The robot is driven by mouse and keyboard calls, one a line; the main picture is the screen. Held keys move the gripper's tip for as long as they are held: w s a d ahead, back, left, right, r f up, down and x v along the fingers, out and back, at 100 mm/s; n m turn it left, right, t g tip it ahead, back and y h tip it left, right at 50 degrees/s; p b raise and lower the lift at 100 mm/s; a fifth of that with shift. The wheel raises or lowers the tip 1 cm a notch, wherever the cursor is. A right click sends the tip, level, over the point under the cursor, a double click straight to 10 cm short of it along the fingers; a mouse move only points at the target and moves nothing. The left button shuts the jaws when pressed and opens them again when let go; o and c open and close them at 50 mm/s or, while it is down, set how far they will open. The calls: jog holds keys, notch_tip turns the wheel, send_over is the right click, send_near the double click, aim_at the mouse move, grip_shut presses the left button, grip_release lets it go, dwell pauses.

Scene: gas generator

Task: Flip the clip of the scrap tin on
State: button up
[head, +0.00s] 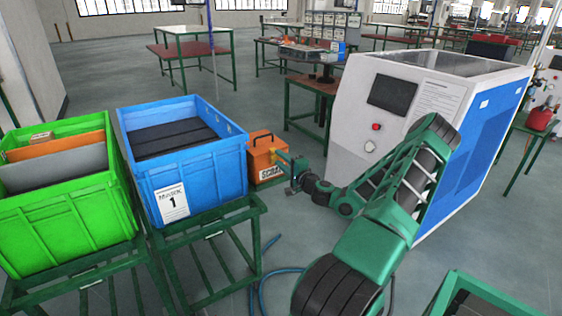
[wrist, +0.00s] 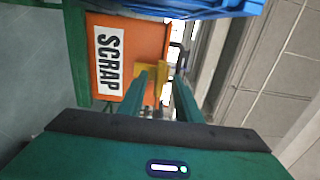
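The scrap tin (head: 267,172) is an orange box with a white "SCRAP" label, beside the blue crate. In the wrist view the tin (wrist: 137,40) appears turned on its side, with its label on the left. A yellow part, apparently the clip (wrist: 160,70), sticks out from the tin's edge; it also shows in the head view (head: 281,157). My gripper (wrist: 164,76) has its two green fingers apart, with the yellow part close at their tips and partly behind the left finger. I cannot tell whether they touch. In the head view my gripper (head: 294,172) is just right of the tin.
The blue crate (head: 196,177) stands on a green stand left of the tin, close to my gripper. A green crate (head: 70,228) is further left. A white and blue machine (head: 440,130) stands behind my arm on the right. A blue hose lies on the floor.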

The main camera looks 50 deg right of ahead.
jog(key=shift+w, duration=0.1)
grip_shut()
jog(key=shift+w+r, duration=0.1)
jog(key=shift+w+g, duration=0.1)
jog(key=shift+g, duration=0.2)
jog(key=shift+w+r+g, duration=0.25)
jog(key=shift+r+g, duration=0.1)
jog(key=shift+g, duration=0.35)
jog(key=shift+d, duration=0.1)
